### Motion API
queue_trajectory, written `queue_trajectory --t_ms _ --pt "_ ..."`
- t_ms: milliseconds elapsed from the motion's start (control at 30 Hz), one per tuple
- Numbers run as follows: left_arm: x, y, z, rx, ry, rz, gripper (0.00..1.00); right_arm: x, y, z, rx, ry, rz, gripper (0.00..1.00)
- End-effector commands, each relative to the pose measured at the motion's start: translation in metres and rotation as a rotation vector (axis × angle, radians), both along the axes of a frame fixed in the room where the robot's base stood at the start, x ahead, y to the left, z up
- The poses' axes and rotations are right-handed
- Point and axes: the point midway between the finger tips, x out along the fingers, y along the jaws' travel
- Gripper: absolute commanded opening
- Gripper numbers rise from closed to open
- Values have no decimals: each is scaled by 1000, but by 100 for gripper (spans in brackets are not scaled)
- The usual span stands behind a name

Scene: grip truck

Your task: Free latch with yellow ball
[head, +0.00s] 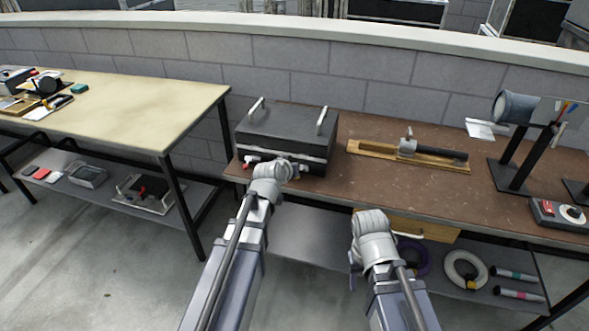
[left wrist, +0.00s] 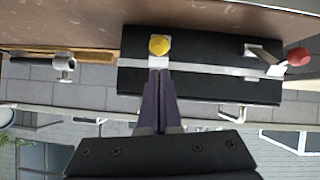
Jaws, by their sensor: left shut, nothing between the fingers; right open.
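A black case (head: 285,132) with two handles on its lid stands on the brown workbench, and its front shows in the left wrist view (left wrist: 200,48). In the left wrist view, a latch with a yellow ball (left wrist: 159,45) and a latch with a red ball (left wrist: 298,57) sit on the case's metal band. The red ball also shows in the head view (head: 248,163). My left gripper (left wrist: 160,76) is shut and empty, its fingertips right at the yellow-ball latch; I cannot tell whether they touch. My right gripper (head: 354,266) is open and empty, low before the bench front.
A wooden board with a metal clamp (head: 408,147) lies right of the case. A lamp-like stand (head: 515,110) is further right. A drawer (head: 425,230) and a lower shelf with rings are below. A pale table (head: 130,105) stands left.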

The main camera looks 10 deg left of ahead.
Motion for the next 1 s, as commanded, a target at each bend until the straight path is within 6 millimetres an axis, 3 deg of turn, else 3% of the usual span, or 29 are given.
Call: queue_trajectory --t_ms 1000 --pt "-16 1 0 1 2 1 0 0 0 1 0 0 0 50"
